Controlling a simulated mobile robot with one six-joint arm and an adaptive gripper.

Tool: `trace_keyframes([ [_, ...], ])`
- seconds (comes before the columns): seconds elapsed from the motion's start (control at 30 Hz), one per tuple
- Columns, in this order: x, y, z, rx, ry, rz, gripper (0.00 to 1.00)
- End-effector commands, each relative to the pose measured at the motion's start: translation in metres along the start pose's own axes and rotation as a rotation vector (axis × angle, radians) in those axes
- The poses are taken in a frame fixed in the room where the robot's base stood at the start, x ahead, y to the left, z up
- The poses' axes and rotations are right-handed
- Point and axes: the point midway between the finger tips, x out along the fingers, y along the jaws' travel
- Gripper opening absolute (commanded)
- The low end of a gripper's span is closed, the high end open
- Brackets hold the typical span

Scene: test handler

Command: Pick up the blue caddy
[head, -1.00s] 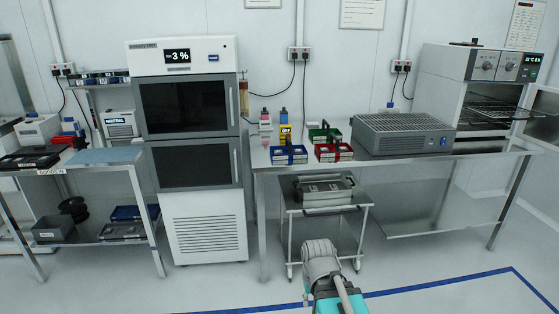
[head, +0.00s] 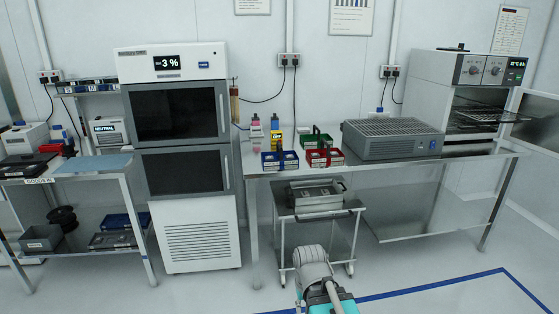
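The blue caddy (head: 280,166) stands on the steel workbench (head: 258,180) near its left front edge. It is a small open box with a handle bar across it. A red caddy (head: 325,163) stands just to its right, and a green caddy (head: 316,139) stands behind the red one. Part of my arm shows at the bottom centre of the head view, in front of the bench and well short of the caddy. My gripper itself cannot be made out.
Small bottles (head: 257,128) and a yellow container (head: 276,137) stand behind the blue caddy. A grey hotplate-like unit (head: 392,150) fills the bench middle. A tall cabinet (head: 180,150) stands left of the bench. A small cart (head: 318,214) sits below. Blue tape (head: 430,289) marks the open floor.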

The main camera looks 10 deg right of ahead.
Motion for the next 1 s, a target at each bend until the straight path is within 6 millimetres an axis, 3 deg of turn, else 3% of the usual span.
trace_keyframes([
  [0.63, -0.005, 0.000, 0.000, 0.000, 0.000, 0.000, 0.40],
  [0.77, -0.017, 0.000, 0.000, 0.000, 0.000, 0.000, 0.40],
  [1.0, -0.054, 0.000, 0.000, 0.000, 0.000, 0.000, 0.40],
])
